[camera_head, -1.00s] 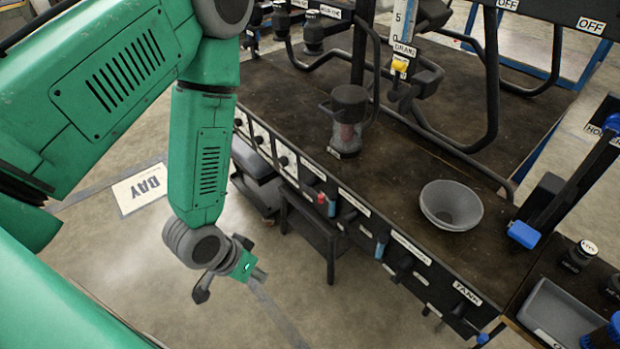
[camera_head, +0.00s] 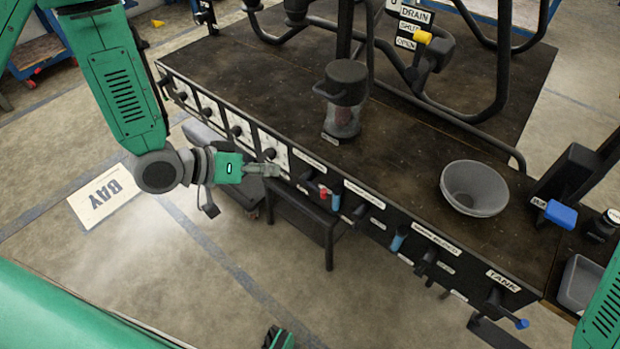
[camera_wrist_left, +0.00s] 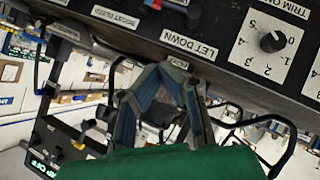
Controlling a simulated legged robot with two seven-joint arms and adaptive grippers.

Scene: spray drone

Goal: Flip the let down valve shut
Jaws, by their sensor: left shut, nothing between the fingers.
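The let down valve has a black handle (camera_head: 308,177) on the front panel's edge, below a white label. In the left wrist view, its handle (camera_wrist_left: 184,13) is at the top, beside the LET DOWN label (camera_wrist_left: 188,43). A red-tipped part (camera_head: 323,190) is close to its right. My left gripper (camera_head: 272,170) is shut and empty, just left of the valve handle and in front of the panel. Its fingers (camera_wrist_left: 172,78) also show in the left wrist view, below the label and apart from the handle. My right gripper is not in view.
Dials with black knobs (camera_head: 237,131) line the panel left of the valve. A blue handle (camera_head: 336,201) is close on the right. The bench top (camera_head: 270,70) carries a clear jar with a black lid (camera_head: 345,95) and a grey bowl (camera_head: 474,188).

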